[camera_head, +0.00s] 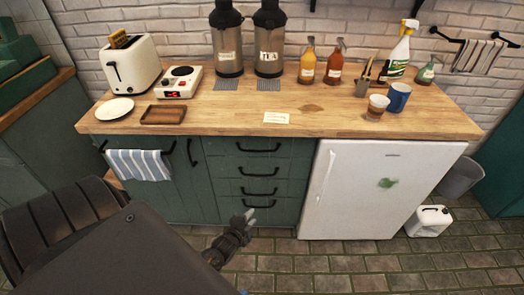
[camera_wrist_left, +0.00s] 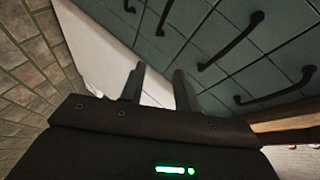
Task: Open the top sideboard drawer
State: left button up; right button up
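The green sideboard has a column of drawers with black bar handles. The top drawer (camera_head: 258,148) is just under the wooden worktop and looks flush and shut. In the left wrist view the view is turned, and the top drawer's handle (camera_wrist_left: 275,90) is the one nearest the worktop edge at the right. My left gripper (camera_head: 246,216) is in front of the lowest drawers, below the top handle and apart from it. In the left wrist view its two fingers (camera_wrist_left: 158,88) are spread with nothing between them. My right gripper is not in view.
A white fridge (camera_head: 375,190) stands right of the drawers. A striped towel (camera_head: 139,165) hangs on the left cupboard. The worktop (camera_head: 225,120) carries a toaster, hot plate, flasks, bottles and cups. A white canister (camera_head: 428,222) stands on the tiled floor at the right.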

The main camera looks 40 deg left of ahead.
aim_at(261, 151)
pick_arm(q)
jog(key=w+a+r+m+t+y, duration=0.1)
jog(key=w+a+r+m+t, duration=0.15)
jog(key=r, duration=0.75)
jog(key=w+a+r+m+t+y, duration=0.1)
jog(key=w+a+r+m+t, duration=0.15)
jog(key=r, duration=0.65)
jog(key=shift+n, duration=0.5)
jog(key=p+x, duration=0.1)
jog(key=x, duration=1)
jog(key=shift+w+d+r, duration=0.1)
grip_shut()
